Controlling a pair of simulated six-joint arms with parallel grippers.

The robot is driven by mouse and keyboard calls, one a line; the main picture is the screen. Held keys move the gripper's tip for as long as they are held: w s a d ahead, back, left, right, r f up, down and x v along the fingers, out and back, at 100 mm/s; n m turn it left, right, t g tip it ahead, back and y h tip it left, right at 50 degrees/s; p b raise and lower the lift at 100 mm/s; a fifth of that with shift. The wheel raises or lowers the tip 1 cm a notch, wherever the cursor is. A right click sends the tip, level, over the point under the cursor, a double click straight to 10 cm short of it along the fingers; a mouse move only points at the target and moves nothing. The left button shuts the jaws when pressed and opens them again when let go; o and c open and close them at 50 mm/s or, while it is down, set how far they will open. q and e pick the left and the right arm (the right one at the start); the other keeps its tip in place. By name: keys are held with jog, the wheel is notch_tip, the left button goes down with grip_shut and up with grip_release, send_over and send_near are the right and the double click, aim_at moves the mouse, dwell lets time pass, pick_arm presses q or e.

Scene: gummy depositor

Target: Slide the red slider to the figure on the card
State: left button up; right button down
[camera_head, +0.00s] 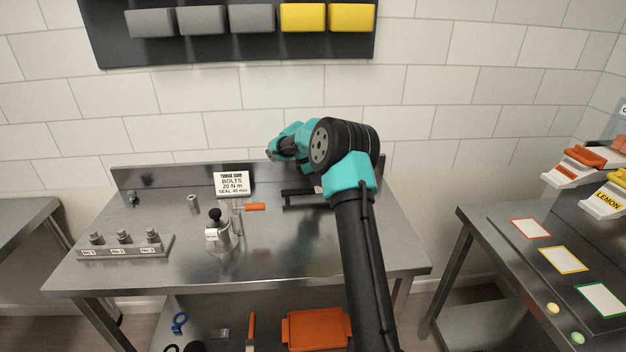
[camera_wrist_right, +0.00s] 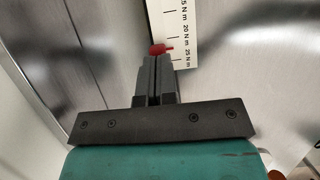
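The white card (camera_head: 231,184) stands at the back of the steel bench and reads "TORQUE CARD, BOLTS 20 N m, SEAL 40 mm". In the right wrist view the red slider (camera_wrist_right: 161,49) sits beside a white scale strip (camera_wrist_right: 171,17) marked in N m. Its pointer lies between the 20 and 25 labels; the exact mark is hard to tell. My right gripper (camera_wrist_right: 158,62) has its fingers nearly together, with the red slider at their tips. My left gripper is not in view.
The bench holds a bolt block (camera_head: 125,247), a metal pot with a black knob (camera_head: 215,215), an orange-handled tool (camera_head: 254,207) and a black fixture (camera_head: 300,199). An orange tray (camera_head: 317,328) is below. Another table with colored cards (camera_head: 563,259) stands at right.

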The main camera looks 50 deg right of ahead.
jog(key=shift+w+a, duration=0.3)
jog(key=shift+a, duration=0.1)
jog(key=w+a, duration=0.2)
jog(key=shift+w+a+r, duration=0.15)
jog(key=shift+a+r, duration=0.15)
jog(key=v, duration=0.9)
jog(key=shift+r, duration=0.25)
jog(key=c, duration=1.8)
grip_release()
jog(key=shift+c, duration=0.2)
jog(key=shift+o, duration=0.7)
jog(key=shift+d, duration=0.15)
jog(key=o, duration=0.6)
jog(key=s+d+r+t+y, duration=0.1)
jog(key=s+d+r, duration=0.2)
jog(key=s+d+r+t+y, duration=0.1)
jog(key=s+d+r+y, duration=0.1)
jog(key=d+r, duration=0.1)
jog(key=shift+s+d+r, duration=0.2)
jog(key=shift+s+d, duration=0.2)
jog(key=shift+d, duration=0.05)
jog(key=shift+s+d+r+t, duration=0.1)
jog(key=shift+s+r+t, duration=0.05)
jog(key=shift+r+t, duration=0.2)
